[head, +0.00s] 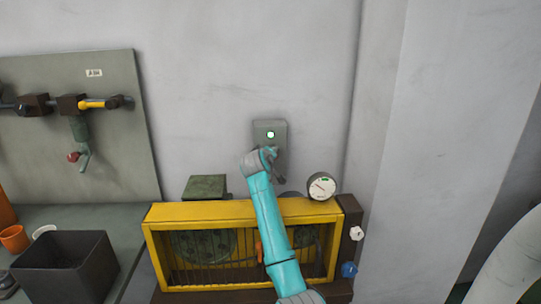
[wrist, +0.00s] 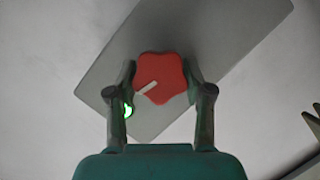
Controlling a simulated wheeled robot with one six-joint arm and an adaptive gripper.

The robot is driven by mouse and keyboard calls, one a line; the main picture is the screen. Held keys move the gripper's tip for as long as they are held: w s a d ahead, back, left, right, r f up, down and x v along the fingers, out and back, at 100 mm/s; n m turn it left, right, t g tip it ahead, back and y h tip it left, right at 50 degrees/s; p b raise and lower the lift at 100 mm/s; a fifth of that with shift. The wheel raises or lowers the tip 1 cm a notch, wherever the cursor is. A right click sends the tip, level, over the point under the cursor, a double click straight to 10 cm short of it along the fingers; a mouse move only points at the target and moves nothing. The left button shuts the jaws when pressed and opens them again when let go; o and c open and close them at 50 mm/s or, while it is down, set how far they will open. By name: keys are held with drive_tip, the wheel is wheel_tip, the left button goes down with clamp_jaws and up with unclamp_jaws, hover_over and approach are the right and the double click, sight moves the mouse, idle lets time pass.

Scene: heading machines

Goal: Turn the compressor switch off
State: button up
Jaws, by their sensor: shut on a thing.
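The compressor switch is a grey plate (head: 262,127) on the wall above the yellow-caged compressor (head: 190,213). A small lamp (head: 270,134) glows on the plate; it shows green in the wrist view (wrist: 127,111). In the wrist view the plate (wrist: 215,45) appears tilted and carries a red lobed knob (wrist: 168,72) with a white pointer line. My gripper (wrist: 160,84) is shut on the red knob, one finger on each side. In the head view my arm and gripper (head: 268,154) hide the knob.
A round gauge (head: 322,186) stands at the compressor's right, above white and blue knobs on its side. A grey panel (head: 110,150) with a yellow-handled valve hangs at left. A black bin (head: 65,265) and orange cup (head: 14,238) stand on the bench. A wall corner juts out at right.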

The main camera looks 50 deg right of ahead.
drive_tip(key=shift+w+f+n+h, duration=0.1)
drive_tip(key=shift+n+h, duration=0.3)
drive_tip(key=shift+n, duration=0.5)
drive_tip(key=o, duration=1.2)
drive_tip(key=shift+a, duration=0.1)
drive_tip(key=v, duration=1.2)
drive_tip(key=shift+w, duration=0.1)
